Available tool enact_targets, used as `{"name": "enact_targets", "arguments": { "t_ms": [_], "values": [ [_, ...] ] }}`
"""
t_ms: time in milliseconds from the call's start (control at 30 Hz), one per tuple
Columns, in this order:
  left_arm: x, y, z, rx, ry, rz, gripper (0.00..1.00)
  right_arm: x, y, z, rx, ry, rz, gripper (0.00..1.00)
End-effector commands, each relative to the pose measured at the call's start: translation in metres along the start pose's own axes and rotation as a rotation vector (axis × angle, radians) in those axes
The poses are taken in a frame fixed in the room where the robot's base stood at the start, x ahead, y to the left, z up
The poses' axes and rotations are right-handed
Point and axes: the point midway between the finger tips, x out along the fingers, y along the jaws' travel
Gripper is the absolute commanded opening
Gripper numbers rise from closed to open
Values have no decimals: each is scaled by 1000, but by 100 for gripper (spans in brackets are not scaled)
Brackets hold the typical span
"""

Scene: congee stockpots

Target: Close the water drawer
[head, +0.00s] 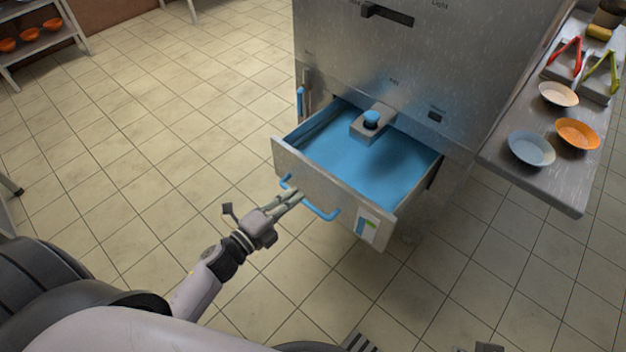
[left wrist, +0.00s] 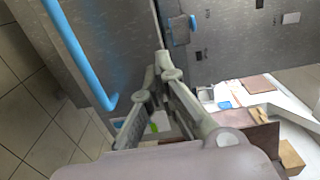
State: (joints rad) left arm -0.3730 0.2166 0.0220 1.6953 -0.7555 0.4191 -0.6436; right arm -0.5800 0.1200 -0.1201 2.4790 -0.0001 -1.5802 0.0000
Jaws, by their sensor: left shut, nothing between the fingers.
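The water drawer (head: 345,196) is pulled out of the steel cabinet, and its blue inside shows from above. Its front panel carries a blue bar handle (head: 322,213) and a label with green on it. My left gripper (head: 297,195) is shut and empty, with its fingertips close to the drawer front, between the ends of the handle as the head view shows it. I cannot tell whether they touch the panel. In the left wrist view the fingers (left wrist: 163,65) point towards the grey front, and the blue handle (left wrist: 78,52) runs to their left.
A steel counter (head: 555,183) on the right holds bowls (head: 532,148) and tongs (head: 565,58). The cabinet (head: 400,60) stands behind the drawer, with a block with a blue knob (head: 372,120) above the drawer's inside. The tiled floor left of the drawer is clear.

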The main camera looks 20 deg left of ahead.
Motion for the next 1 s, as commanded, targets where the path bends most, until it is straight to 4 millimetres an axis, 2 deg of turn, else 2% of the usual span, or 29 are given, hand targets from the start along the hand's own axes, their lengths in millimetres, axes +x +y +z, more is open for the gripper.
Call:
{"name": "enact_targets", "arguments": {
  "t_ms": [100,333,500,867,1000],
  "values": [
    [27,0,0,1,1,-4,0,2,0,1,0,0,0,0],
    [61,0,0,-1,0,-2,0,6,0,2,0,0,0,0],
    [71,0,0,-1,0,-1,0,6,0,2,0,0,0,0],
    [72,0,0,-2,0,0,0,6,0,2,0,0,0,0],
    [80,0,0,-1,0,-1,0,8,0,3,0,0,0,0]
  ]
}}
